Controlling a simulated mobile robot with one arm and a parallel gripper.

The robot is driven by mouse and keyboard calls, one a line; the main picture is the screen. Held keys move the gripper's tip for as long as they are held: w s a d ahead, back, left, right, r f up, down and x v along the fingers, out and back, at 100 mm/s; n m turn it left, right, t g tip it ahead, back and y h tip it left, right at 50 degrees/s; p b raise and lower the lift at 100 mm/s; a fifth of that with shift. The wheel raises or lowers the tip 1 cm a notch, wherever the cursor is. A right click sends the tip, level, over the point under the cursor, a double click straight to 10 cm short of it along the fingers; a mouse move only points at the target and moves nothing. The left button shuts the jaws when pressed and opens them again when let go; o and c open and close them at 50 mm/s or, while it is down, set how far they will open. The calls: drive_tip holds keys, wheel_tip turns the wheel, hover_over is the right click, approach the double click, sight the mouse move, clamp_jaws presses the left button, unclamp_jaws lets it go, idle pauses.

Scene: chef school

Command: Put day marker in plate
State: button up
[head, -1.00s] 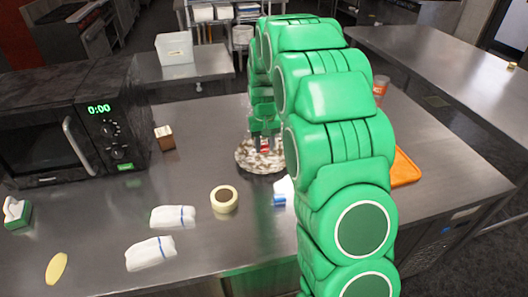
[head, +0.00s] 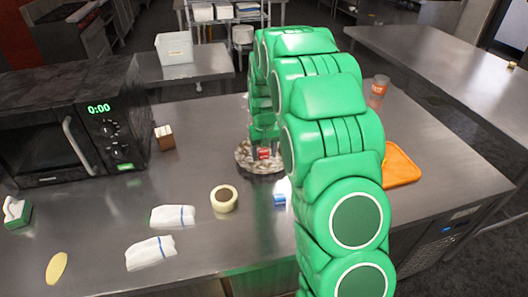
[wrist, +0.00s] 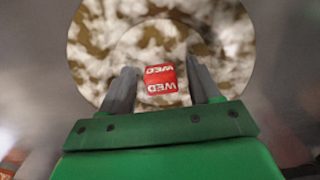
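The day marker is a small red cube with white "WED" lettering (wrist: 161,79). It also shows in the head view (head: 264,153), within the outline of the brown-and-white mottled plate (head: 245,161). In the wrist view the plate (wrist: 100,45) fills the background behind the cube. My gripper (wrist: 162,72) is over the plate, its two grey fingers apart on either side of the cube with a visible gap on each side. The cube appears to rest on the plate. My green arm hides the plate's right side in the head view.
A black microwave (head: 70,120) stands at the left. A tape roll (head: 224,198), folded white cloths (head: 172,216), a blue-and-white item (head: 280,200) and a brown box (head: 164,137) lie nearby. An orange tray (head: 400,168) and a reddish cup (head: 378,90) are at the right.

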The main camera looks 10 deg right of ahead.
sight(264, 153)
wheel_tip(264, 153, up, 10)
drive_tip(key=r, duration=0.1)
drive_tip(key=s+a+r, duration=0.1)
drive_tip(key=s+r, duration=0.5)
drive_tip(key=s, duration=0.4)
drive_tip(key=s+a+g, duration=0.1)
drive_tip(key=s+a, duration=0.1)
drive_tip(key=s, duration=3.4)
drive_tip(key=shift+a+r+g, duration=0.2)
drive_tip(key=shift+r+g, duration=0.1)
drive_tip(key=shift+g, duration=0.1)
